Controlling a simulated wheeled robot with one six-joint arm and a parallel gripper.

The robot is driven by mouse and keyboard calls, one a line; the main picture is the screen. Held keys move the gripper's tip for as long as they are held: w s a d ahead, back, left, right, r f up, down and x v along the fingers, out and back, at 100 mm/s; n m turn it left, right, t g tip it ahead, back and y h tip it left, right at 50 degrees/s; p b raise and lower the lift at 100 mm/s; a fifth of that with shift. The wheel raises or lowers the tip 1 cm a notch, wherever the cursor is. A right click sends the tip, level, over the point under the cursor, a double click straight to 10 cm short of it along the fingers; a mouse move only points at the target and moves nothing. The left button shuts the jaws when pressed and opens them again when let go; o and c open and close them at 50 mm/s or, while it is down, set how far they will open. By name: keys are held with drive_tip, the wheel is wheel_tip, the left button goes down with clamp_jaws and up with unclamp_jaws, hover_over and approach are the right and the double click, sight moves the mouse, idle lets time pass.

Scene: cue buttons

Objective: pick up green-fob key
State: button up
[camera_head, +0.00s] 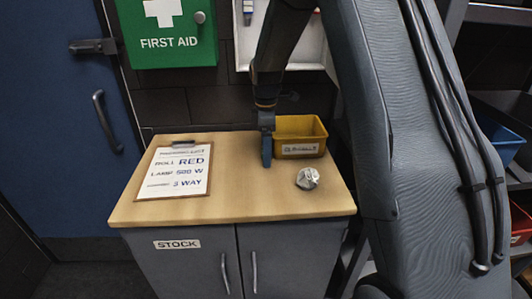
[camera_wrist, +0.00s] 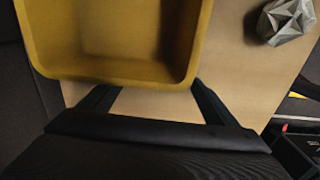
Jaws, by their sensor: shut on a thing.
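No green-fob key can be made out in either view. My gripper (camera_head: 266,150) points down over the cabinet top, close against the left side of a yellow bin (camera_head: 302,125). In the wrist view its two dark fingers (camera_wrist: 153,98) stand apart and run up to the bin's near rim (camera_wrist: 120,82), which hides their tips. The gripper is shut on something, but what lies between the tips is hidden. In the wrist view, the visible part of the bin's inside looks empty.
A crumpled silver object (camera_head: 308,178) lies right of the gripper, in front of the bin. A clipboard (camera_head: 175,172) with a list lies on the left of the wooden top (camera_head: 230,203). A green first-aid box (camera_head: 170,35) hangs behind. The top's front middle is clear.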

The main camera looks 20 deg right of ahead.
wheel_tip(320, 180, up, 18)
drive_tip(key=b, duration=0.4)
idle(0.3)
idle(0.7)
